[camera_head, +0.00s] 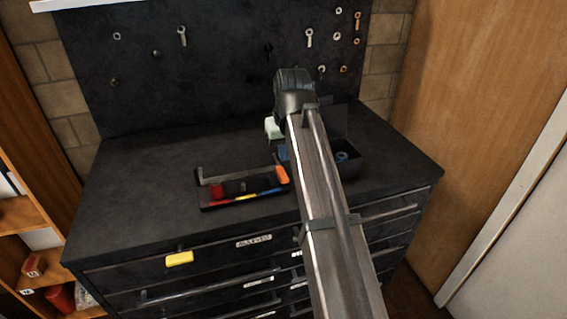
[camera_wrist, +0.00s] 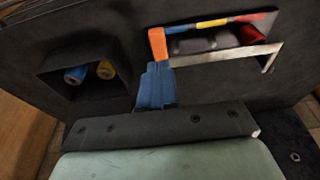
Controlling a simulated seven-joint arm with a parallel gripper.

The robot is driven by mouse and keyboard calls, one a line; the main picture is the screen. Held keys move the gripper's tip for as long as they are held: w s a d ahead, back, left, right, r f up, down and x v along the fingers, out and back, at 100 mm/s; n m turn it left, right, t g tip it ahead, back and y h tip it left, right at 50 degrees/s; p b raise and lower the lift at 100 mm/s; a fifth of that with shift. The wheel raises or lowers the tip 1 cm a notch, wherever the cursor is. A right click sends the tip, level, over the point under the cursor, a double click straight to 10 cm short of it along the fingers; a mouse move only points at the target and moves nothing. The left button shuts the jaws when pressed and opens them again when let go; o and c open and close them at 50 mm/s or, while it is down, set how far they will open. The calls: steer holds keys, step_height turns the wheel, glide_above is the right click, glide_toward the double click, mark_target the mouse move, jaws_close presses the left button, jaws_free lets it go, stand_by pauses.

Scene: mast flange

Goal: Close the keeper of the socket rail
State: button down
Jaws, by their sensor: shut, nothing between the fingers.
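The socket rail (camera_head: 203,197) lies on the black cabinet top, left of my arm. It holds a red socket (camera_head: 217,190) and dark sockets beside a strip of coloured marks. A pale metal bar (camera_head: 238,173) runs along its far side; it also shows in the wrist view (camera_wrist: 225,56). An orange piece (camera_head: 282,175) sits at the rail's right end and looks like the keeper; its position is hard to judge. My gripper's blue fingers (camera_wrist: 157,68) are shut and empty, right beside the orange piece (camera_wrist: 158,44). I cannot tell whether they touch. My arm partly hides the fingers in the head view.
An open dark box (camera_head: 372,160) stands right of my arm; blue and yellow round items (camera_wrist: 105,69) show in it in the wrist view. A tool board (camera_head: 220,60) with hanging wrenches rises behind. The cabinet top left of the rail is clear.

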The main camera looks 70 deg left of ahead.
steer(key=v, duration=0.7)
steer(key=shift+d+r, duration=0.3)
steer(key=shift+d, duration=0.2)
